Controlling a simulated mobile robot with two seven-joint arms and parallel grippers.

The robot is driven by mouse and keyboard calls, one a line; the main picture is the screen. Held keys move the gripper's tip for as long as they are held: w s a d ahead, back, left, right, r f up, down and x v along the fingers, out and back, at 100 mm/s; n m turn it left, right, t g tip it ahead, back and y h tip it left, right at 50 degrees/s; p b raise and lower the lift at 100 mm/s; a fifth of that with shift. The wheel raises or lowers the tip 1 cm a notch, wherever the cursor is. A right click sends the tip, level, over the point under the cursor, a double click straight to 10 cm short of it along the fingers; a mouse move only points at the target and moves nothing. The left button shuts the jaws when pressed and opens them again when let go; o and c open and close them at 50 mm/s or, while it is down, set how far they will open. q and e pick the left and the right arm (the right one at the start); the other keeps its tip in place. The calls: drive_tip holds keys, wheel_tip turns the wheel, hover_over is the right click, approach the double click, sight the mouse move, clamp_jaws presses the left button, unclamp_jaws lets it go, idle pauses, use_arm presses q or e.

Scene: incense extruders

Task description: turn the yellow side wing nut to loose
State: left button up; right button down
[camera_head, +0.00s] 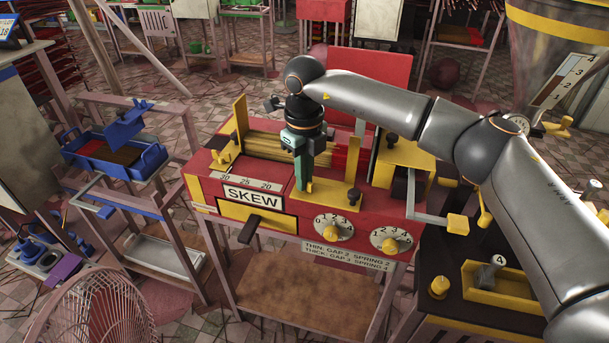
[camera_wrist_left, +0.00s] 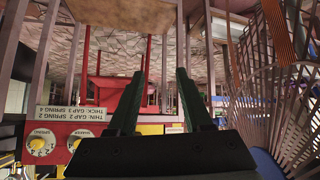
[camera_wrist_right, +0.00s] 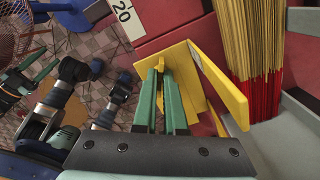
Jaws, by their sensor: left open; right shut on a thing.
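My right gripper (camera_head: 302,184) reaches down over the red machine (camera_head: 290,222), with its green fingers low at a yellow bracket (camera_head: 330,192). In the right wrist view the fingers (camera_wrist_right: 162,76) are close together on the small yellow wing nut (camera_wrist_right: 161,61), which rises from the bracket's base beside an upright yellow plate (camera_wrist_right: 222,85). Most of the nut is hidden between the fingertips, so its turn angle is unclear. My left gripper (camera_wrist_left: 160,74) is open and empty in the left wrist view, and it is out of the head view.
Yellow-and-red incense sticks (camera_wrist_right: 255,50) lie beside the plate. The machine front has a SKEW sign (camera_head: 253,198) and two dials (camera_head: 333,228). A blue tray (camera_head: 115,155) stands left.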

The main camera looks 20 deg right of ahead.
drive_tip(key=c, duration=1.1)
unclamp_jaws()
drive_tip(key=shift+o, duration=0.6)
drive_tip(key=shift+r, duration=0.15)
wheel_tip(320, 180, up, 12)
drive_tip(key=shift+r+p, duration=0.15)
drive_tip(key=shift+p, duration=0.25)
